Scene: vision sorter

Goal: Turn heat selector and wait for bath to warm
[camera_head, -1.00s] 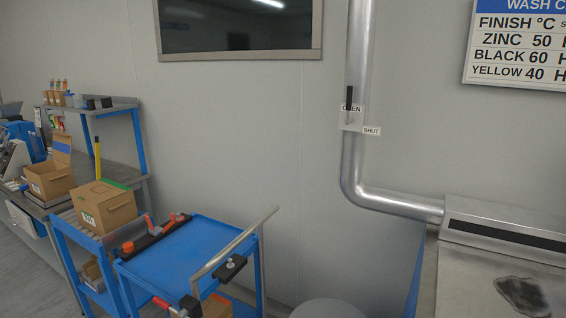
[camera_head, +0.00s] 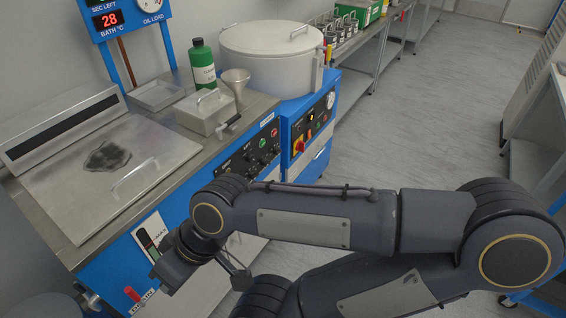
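The bath is a metal tank in the blue wash unit, under a closed lid (camera_head: 110,160) with a handle and a dark patch. The red display (camera_head: 110,19) above it reads 28 for BATH °C. A black control panel (camera_head: 248,158) with knobs and coloured lights is on the unit's front; its labels are too small for me to tell which knob is the heat selector. My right arm crosses the lower view from the right. My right gripper (camera_head: 172,268) is at its left end, low before the unit's front; its fingers are unclear. My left gripper is out of view.
A green bottle (camera_head: 203,62), a funnel (camera_head: 235,84) and a metal box (camera_head: 205,110) stand behind the lid's right side. A round white-lidded drum (camera_head: 268,45) stands beyond. A red-handled lever (camera_head: 132,294) is low on the unit's front. Open floor (camera_head: 420,130) lies to the right.

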